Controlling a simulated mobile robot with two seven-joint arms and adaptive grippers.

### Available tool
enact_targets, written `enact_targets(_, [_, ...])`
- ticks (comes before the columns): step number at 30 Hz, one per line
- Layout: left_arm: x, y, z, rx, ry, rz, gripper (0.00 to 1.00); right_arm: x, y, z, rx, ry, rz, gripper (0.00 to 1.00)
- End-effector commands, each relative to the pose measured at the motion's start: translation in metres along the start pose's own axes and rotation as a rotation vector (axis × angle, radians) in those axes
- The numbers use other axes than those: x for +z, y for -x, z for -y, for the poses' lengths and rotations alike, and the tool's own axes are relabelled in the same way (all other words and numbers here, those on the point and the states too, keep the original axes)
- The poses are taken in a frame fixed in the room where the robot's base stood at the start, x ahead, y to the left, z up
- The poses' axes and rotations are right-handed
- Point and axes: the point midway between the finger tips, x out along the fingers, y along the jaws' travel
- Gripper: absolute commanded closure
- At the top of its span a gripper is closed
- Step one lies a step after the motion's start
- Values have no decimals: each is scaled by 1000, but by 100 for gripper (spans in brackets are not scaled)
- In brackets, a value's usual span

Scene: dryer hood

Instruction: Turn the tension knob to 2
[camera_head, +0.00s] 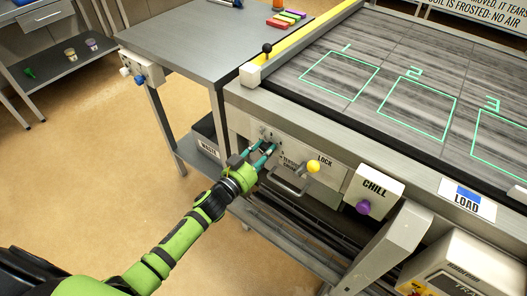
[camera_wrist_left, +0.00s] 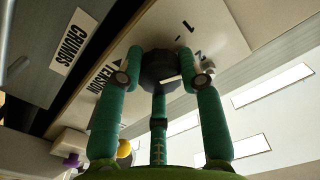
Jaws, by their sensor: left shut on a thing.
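The tension knob (camera_wrist_left: 160,68) is a dark, faceted knob on the pale front panel (camera_wrist_left: 115,60), which carries upside-down TENSION lettering in the left wrist view. Small dial marks (camera_wrist_left: 188,27) show on the panel beside the knob, one looking like a 2. My left gripper (camera_head: 264,149) is shut on the knob, with its teal fingers on either side of it. In the head view the fingers mostly cover the knob. I cannot tell which mark the knob points to. My right gripper is not in view.
Right of the knob are a LOCK lever with a yellow ball (camera_head: 313,166) and a CHILL box with a purple knob (camera_head: 363,207). A metal handle (camera_head: 290,186) juts out below the panel. A WASTE bin (camera_head: 206,139) sits under the side table. Open floor lies left.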

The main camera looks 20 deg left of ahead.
Motion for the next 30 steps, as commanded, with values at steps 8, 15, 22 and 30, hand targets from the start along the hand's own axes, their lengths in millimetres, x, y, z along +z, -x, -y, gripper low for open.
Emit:
enact_targets(8, [6, 2, -1, 2, -187, 12, 95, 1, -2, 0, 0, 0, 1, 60])
enact_targets(15, [6, 2, -1, 2, -282, 14, 95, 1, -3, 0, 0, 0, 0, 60])
enact_targets(22, [6, 2, -1, 2, -313, 15, 95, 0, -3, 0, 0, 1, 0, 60])
enact_targets(30, [7, 2, -1, 3, -314, 17, 95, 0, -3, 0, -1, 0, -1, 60])
